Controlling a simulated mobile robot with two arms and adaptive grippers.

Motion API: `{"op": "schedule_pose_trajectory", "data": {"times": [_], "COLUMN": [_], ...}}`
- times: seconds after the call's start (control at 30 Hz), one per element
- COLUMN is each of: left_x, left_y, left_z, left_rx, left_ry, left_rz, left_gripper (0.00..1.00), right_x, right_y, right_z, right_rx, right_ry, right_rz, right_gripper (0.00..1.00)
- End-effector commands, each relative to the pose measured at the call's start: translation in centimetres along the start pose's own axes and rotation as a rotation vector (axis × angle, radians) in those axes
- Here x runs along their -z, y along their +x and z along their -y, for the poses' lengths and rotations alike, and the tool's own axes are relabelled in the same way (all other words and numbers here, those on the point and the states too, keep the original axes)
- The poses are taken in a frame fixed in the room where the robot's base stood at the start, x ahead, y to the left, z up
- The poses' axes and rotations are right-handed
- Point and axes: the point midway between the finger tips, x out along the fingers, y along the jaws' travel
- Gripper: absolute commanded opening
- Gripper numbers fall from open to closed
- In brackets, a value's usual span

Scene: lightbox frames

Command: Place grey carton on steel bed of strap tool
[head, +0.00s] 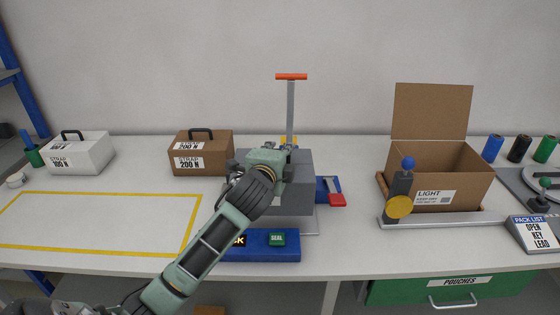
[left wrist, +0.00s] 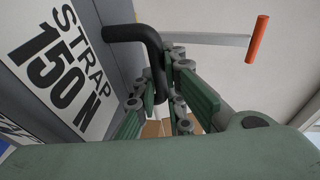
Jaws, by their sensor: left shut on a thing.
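The grey carton (head: 297,193) is in the middle of the head view, at the strap tool. My left gripper (head: 270,155) is over its top, and my forearm covers part of its front. In the left wrist view the carton's label reading STRAP 150 N (left wrist: 65,65) is at the left. My left gripper's fingers (left wrist: 172,95) are shut on its black handle (left wrist: 140,38). The strap tool has an upright post with an orange T-handle (head: 291,76), a blue base (head: 260,246) and a red-tipped lever (head: 337,199). Its steel bed (head: 308,226) shows only at an edge under the carton; I cannot tell whether they touch.
A white carton (head: 80,158) and a brown carton (head: 203,160) stand at the left, behind a yellow-taped area (head: 100,250) that is clear. An open cardboard box (head: 440,180) stands at the right. A pack list sign (head: 536,234) is at the far right.

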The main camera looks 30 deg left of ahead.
Motion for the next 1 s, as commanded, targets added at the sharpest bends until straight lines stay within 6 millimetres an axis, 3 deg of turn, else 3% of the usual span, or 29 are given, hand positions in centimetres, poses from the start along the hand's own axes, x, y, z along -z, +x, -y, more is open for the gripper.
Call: {"op": "schedule_pose_trajectory", "data": {"times": [0.2,0.4,0.63,1.0], "left_x": [-2.3,-3.8,-4.2,-4.3], "left_y": [4.0,6.7,7.7,8.3], "left_z": [-1.0,-2.1,-2.9,-6.5], "left_rx": [0.010,0.012,0.013,0.012], "left_ry": [0.000,0.000,0.000,-0.001], "left_rz": [0.001,-0.001,-0.002,-0.003], "left_gripper": [0.00,0.00,0.00,0.00], "right_x": [-0.2,-0.1,0.1,0.3], "right_y": [-0.7,-1.0,-1.2,-1.7], "right_z": [0.1,0.1,0.1,0.1], "right_rx": [0.001,0.001,0.001,0.001], "right_ry": [-0.001,-0.003,-0.003,-0.003], "right_rz": [0.004,0.003,0.001,-0.001], "right_gripper": [0.40,0.40,0.40,0.40]}}
